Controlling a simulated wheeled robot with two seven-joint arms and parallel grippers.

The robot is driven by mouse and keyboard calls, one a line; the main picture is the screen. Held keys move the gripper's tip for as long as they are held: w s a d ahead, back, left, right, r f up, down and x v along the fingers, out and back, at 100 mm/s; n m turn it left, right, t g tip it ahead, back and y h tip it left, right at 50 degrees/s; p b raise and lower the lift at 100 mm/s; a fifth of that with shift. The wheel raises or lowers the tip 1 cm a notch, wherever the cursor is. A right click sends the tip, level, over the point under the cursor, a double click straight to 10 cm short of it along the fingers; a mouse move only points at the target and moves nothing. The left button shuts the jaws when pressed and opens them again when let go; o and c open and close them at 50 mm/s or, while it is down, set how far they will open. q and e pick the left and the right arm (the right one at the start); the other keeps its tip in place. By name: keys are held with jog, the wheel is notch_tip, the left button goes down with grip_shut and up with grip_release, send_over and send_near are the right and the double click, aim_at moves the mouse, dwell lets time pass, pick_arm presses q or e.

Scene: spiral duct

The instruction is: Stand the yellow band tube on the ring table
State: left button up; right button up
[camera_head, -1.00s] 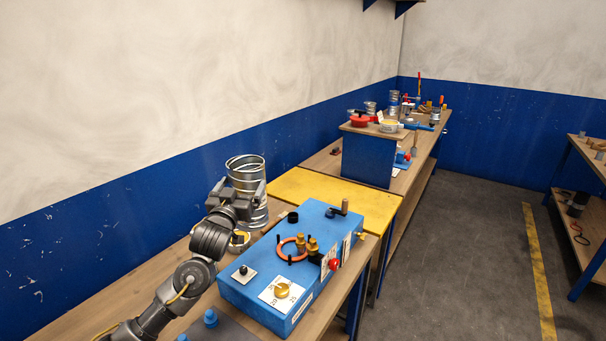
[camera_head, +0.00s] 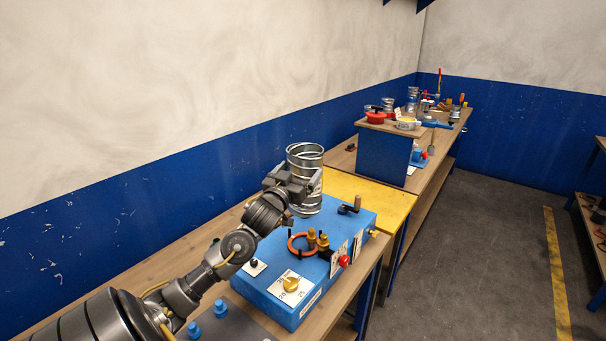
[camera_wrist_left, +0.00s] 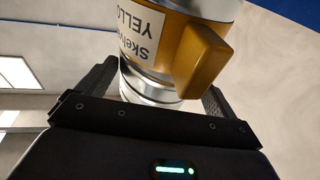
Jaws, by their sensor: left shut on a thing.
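The tube (camera_head: 305,162) is a silver spiral duct, held nearly upright in the head view. The left wrist view shows its yellow band (camera_wrist_left: 202,62) with a yellow block and a white label reading "YELLO". My left gripper (camera_head: 292,186) is shut on the tube, with a finger on each side of it in the wrist view. The tube's lower end shows against the back of the blue machine (camera_head: 262,292); I cannot tell whether it touches. An orange ring (camera_head: 293,246) lies on that machine. I cannot tell which surface is the ring table. My right gripper is not in view.
The machine carries a yellow knob (camera_head: 290,284), a red button (camera_head: 344,261) and a dark crank (camera_head: 350,207). A yellow tabletop (camera_head: 385,195) lies beyond it. A blue stand (camera_head: 383,160) with a red item on top is farther back. Floor to the right is clear.

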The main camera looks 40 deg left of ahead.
pick_arm(q)
jog(key=shift+r, duration=0.1)
jog(key=shift+s+d, duration=0.1)
jog(key=shift+s+f+b, duration=0.1)
jog(key=shift+f+b, duration=1.55)
jog(key=shift+f, duration=1.25)
jog(key=shift+p, duration=0.3)
jog(key=shift+p, duration=0.55)
